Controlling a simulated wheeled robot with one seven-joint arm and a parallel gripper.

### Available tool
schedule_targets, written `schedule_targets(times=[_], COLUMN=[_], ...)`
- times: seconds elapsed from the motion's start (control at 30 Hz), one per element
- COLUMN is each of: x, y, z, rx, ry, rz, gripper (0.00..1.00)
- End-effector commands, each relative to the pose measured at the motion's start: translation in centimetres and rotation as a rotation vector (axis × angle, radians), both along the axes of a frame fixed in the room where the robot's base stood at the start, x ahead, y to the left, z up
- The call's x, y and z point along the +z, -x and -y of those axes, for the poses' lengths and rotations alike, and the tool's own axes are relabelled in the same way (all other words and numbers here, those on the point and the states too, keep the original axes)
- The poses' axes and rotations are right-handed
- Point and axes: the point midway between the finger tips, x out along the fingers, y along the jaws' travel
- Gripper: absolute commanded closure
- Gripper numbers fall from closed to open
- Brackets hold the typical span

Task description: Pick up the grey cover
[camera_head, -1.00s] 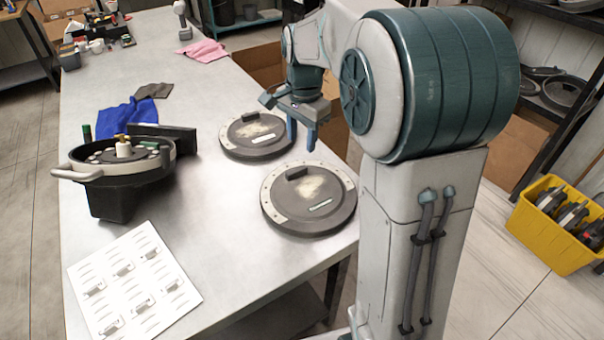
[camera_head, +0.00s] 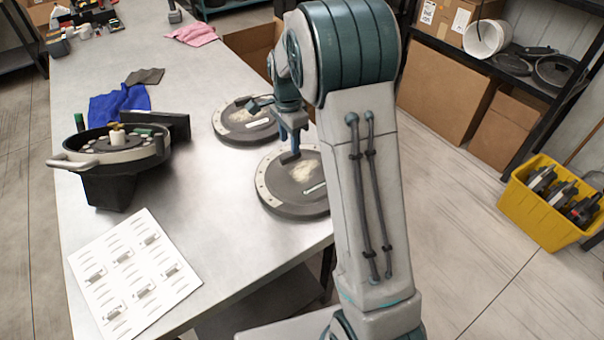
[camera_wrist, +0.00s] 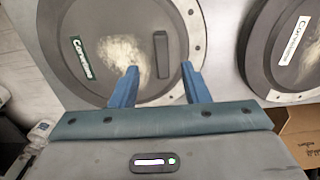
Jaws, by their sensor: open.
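Two round grey covers lie flat on the metal table. The near cover (camera_head: 285,204) has a raised dark handle, a pale smear and a label; the wrist view shows it at left centre (camera_wrist: 98,25), label in green. The far cover (camera_head: 226,132) lies behind it and shows at the right in the wrist view (camera_wrist: 262,55), with a white label. My gripper (camera_head: 290,148) is open and empty, pointing down at the near cover's handle. In the wrist view the fingertips (camera_wrist: 160,68) spread on either side of that handle (camera_wrist: 161,52). The height gap is hard to judge.
A black seed meter (camera_head: 110,155) with a pale handle stands at the left. A white slotted sheet (camera_head: 135,275) lies at the front. Blue (camera_head: 118,103), grey (camera_head: 145,76) and pink (camera_head: 193,33) cloths lie farther back. A yellow crate (camera_head: 540,225) stands on the floor at right.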

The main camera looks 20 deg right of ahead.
Motion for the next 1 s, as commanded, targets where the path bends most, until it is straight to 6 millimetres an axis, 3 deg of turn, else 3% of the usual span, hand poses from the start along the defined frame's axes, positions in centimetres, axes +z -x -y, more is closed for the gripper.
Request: schedule_targets(times=[0.3, 0.6, 0.77, 1.0], x=[-4.3, -4.8, -4.8, -4.7], y=[-0.3, -0.3, -0.3, -0.4], z=[0.2, 0.2, 0.2, 0.2], rx=[0.000, 0.000, 0.001, 0.001], ry=[0.000, 0.000, 0.000, 0.000], rz=[-0.004, 0.000, 0.000, 0.001], gripper=[0.58, 0.58, 1.00, 1.00])
